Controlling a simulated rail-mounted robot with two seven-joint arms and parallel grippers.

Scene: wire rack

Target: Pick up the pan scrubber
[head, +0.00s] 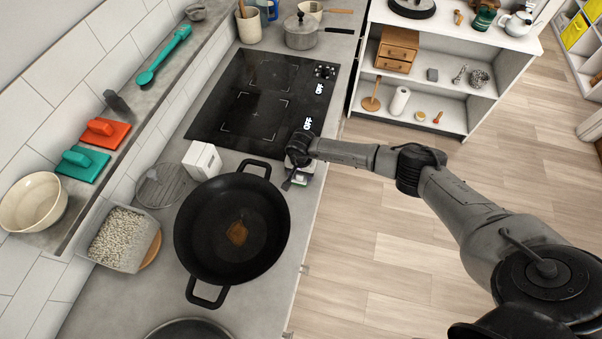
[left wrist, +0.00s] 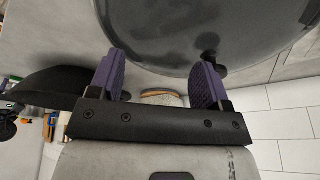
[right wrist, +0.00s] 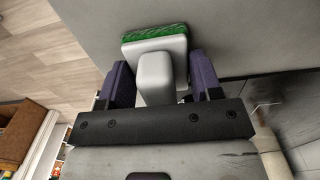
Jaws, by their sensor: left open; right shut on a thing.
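The pan scrubber (right wrist: 154,50) shows in the right wrist view, with a pale block, a pale grip and a green scouring pad at its far end. My right gripper (right wrist: 162,82) has its fingers on both sides of the grip and is shut on it. In the head view the right gripper (head: 293,168) is at the counter's right edge, between the pan and the cooktop, and partly hides the scrubber. My left gripper (left wrist: 158,78) is open in its wrist view, with nothing held between its fingers. It is outside the head view.
A large black pan (head: 232,258) with brown residue stands on the counter close to the right gripper. A white box (head: 201,160) and a black cooktop (head: 262,98) are nearby. Orange (head: 103,133) and teal (head: 83,164) handled pads lie on the ledge. Open floor lies right of the counter.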

